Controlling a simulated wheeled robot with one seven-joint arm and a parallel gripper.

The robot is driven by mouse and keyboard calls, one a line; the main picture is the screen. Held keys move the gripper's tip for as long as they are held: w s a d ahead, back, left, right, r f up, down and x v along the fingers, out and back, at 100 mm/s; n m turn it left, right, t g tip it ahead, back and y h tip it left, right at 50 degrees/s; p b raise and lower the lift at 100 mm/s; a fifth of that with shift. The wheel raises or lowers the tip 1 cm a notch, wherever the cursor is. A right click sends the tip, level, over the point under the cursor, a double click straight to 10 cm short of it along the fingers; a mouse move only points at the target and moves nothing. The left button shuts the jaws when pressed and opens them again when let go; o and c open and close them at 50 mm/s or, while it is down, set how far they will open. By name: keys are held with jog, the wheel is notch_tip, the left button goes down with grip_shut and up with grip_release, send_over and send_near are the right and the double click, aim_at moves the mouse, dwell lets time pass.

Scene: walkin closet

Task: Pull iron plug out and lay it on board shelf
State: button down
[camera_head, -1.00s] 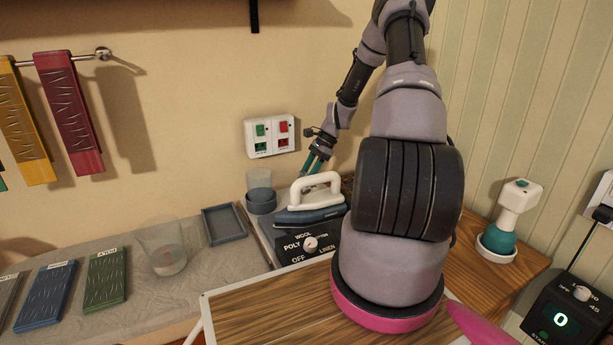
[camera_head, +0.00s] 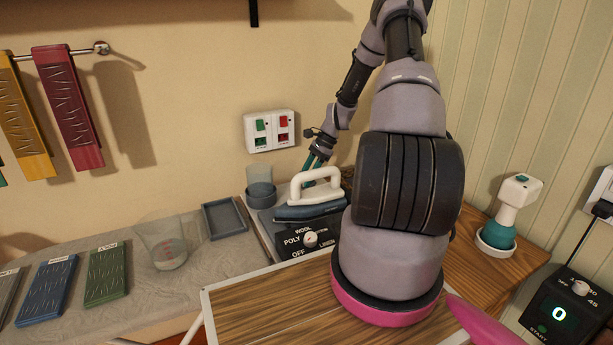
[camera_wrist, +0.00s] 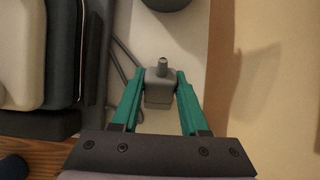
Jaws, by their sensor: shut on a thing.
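My gripper (camera_wrist: 159,88) is shut on the grey iron plug (camera_wrist: 159,84), which sits between the teal fingertips with its metal pin pointing away in the wrist view. In the head view, my gripper (camera_head: 312,165) is low behind the iron (camera_head: 308,208), close to the wall, and the plug is hidden there. The iron has a white handle and stands on its base with a dial panel (camera_head: 306,243). In the wrist view the plug is over a pale surface (camera_wrist: 195,60); I cannot tell whether it touches it. The wall outlet panel (camera_head: 270,131) has green and red switches, with no plug seen in it.
A grey cup (camera_head: 261,192) and a grey tray (camera_head: 225,218) stand left of the iron. A clear measuring beaker (camera_head: 165,245) is farther left. The wooden board (camera_head: 265,310) in front is clear.

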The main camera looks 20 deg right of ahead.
jog(key=shift+f, duration=0.2)
jog(key=shift+c, duration=1.7)
grip_release()
jog(key=v, duration=1)
jog(key=shift+d+r, duration=0.15)
jog(key=shift+r, duration=0.2)
